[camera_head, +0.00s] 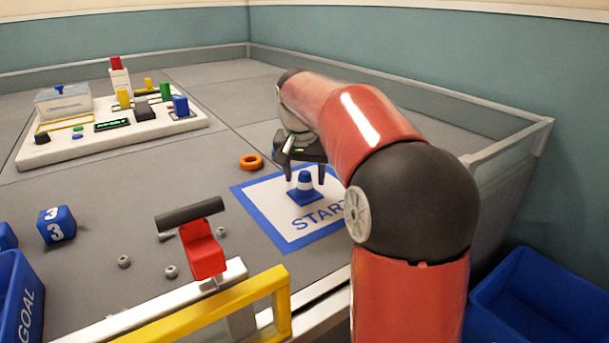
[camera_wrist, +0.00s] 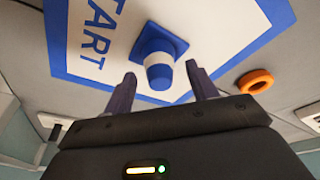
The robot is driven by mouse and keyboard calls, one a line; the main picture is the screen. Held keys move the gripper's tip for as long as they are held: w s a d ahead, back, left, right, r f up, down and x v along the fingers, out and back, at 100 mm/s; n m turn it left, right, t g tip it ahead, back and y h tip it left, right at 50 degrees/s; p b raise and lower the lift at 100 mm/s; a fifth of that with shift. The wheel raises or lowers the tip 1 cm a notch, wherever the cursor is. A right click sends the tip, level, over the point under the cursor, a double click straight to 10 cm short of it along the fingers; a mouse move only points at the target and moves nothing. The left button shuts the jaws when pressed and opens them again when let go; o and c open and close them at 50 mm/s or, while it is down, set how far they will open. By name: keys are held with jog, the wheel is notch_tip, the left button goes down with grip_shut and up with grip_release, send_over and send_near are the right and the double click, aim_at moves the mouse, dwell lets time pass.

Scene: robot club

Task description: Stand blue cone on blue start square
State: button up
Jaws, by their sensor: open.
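The blue cone (camera_head: 304,187) with a white band stands upright on the start square (camera_head: 280,234), a white square with a blue border and the word START. My gripper (camera_head: 305,172) is open just above and around the cone's top in the head view. In the wrist view the cone (camera_wrist: 158,62) shows beyond and between the two open fingers (camera_wrist: 158,92), with its base on the square's white area (camera_wrist: 120,50). I cannot tell from these views whether the fingers touch it; a gap shows on both sides in the wrist view.
An orange ring (camera_head: 251,162) lies beside the square. A blue numbered cube (camera_head: 57,225), several nuts and a red clamp (camera_head: 203,250) are at the left and front. A white board (camera_head: 110,138) with coloured parts is behind. A low wall (camera_head: 400,100) edges the table.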

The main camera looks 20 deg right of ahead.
jog(key=p+v, duration=0.2)
jog(key=v, duration=0.9)
jog(key=shift+s, duration=0.15)
jog(key=shift+s+a, duration=0.1)
